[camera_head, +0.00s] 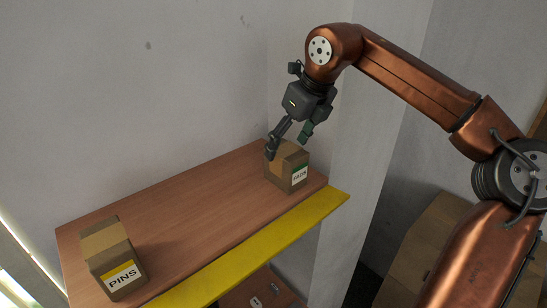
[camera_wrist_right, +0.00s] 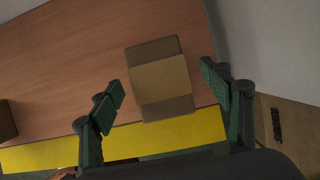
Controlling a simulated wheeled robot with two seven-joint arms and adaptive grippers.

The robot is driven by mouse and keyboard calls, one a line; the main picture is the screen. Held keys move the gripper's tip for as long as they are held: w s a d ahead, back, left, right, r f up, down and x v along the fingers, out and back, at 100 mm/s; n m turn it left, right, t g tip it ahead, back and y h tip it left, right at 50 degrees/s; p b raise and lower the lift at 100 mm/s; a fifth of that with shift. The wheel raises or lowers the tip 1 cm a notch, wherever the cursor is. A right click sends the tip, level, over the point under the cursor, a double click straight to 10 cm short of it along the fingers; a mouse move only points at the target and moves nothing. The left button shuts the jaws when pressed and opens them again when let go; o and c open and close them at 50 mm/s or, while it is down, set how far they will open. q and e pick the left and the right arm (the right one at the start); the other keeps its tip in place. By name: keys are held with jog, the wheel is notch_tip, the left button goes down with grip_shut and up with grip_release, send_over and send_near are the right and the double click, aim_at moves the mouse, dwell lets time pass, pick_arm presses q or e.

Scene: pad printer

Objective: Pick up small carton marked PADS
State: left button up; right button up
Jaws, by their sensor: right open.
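The small carton marked PADS (camera_head: 285,171) stands at the right end of the wooden shelf, its label facing the front. In the right wrist view the same carton (camera_wrist_right: 160,78) shows from above, with a lighter tape band across its top. My right gripper (camera_head: 290,146) is open just above the carton, with one finger overlapping its left side in the head view. In the wrist view the right gripper's fingers (camera_wrist_right: 163,90) lie to either side of the carton, and no contact is visible. My left gripper is not in view.
A carton marked PINS (camera_head: 114,260) stands at the shelf's left end. The wooden shelf (camera_head: 190,210) is clear between the cartons and has a yellow front edge (camera_head: 250,246). A pale wall (camera_head: 140,90) rises behind. A larger brown box (camera_head: 425,240) is at lower right.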

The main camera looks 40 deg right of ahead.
jog(key=shift+w+f, duration=0.2)
jog(key=shift+w, duration=0.1)
jog(key=shift+f, duration=0.3)
jog(key=shift+f+p, duration=0.45)
jog(key=shift+f, duration=0.2)
jog(key=p+x, duration=0.2)
jog(key=x, duration=0.2)
jog(key=shift+w+a+f, duration=0.15)
jog(key=shift+w+f, duration=0.1)
jog(key=shift+f, duration=0.35)
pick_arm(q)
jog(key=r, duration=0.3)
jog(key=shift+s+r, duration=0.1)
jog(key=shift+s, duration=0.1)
pick_arm(e)
jog(key=shift+s, duration=0.1)
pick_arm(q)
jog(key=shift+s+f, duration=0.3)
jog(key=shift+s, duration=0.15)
pick_arm(e)
jog(key=shift+f, duration=0.2)
jog(key=shift+c, duration=0.7)
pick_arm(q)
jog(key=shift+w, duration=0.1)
pick_arm(e)
jog(key=c, duration=1.3)
